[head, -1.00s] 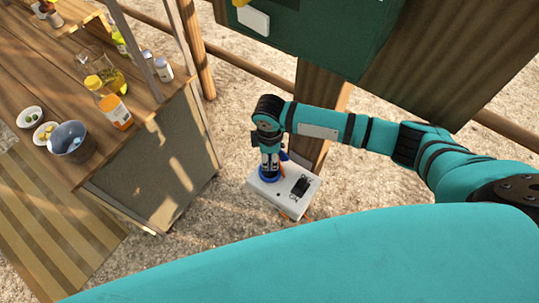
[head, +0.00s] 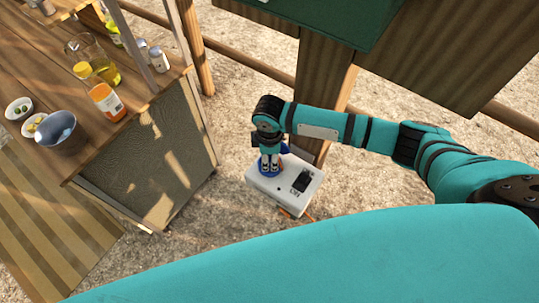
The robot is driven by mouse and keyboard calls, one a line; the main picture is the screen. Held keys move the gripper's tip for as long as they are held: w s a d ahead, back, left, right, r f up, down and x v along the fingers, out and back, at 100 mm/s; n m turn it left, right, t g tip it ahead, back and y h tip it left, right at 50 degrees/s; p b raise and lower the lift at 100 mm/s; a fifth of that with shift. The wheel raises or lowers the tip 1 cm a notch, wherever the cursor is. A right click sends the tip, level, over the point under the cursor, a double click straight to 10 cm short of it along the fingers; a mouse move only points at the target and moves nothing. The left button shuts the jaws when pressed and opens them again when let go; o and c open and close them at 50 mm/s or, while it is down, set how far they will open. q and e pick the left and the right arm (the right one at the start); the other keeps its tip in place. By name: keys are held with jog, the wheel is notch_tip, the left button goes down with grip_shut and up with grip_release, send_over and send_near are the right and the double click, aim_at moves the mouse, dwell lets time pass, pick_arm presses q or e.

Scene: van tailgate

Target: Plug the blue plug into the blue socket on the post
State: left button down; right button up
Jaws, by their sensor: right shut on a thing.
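My right gripper (head: 270,164) points down over the left part of a white box (head: 297,199) fixed low by the wooden post (head: 311,140). The box has a black switch (head: 302,181) on its top. A blue ring (head: 266,175), apparently the blue socket, shows at the fingertips on the box top. A small blue piece (head: 284,148), which may be part of the blue plug, shows just right of the fingers. The gripper is shut, apparently on the blue plug, which it mostly hides. I cannot tell whether the plug is seated. My left gripper is not in view.
An orange cord (head: 309,214) shows beside the box. A wooden counter (head: 130,119) at left carries bowls, bottles and jars. A dark green panel (head: 325,22) hangs above the post. Gravelly ground lies around the box.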

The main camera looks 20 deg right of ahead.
jog(key=o, duration=1.4)
jog(key=shift+c, duration=0.2)
notch_tip(320, 180, up, 8)
jog(key=shift+s+f, duration=0.1)
jog(key=shift+f, duration=0.15)
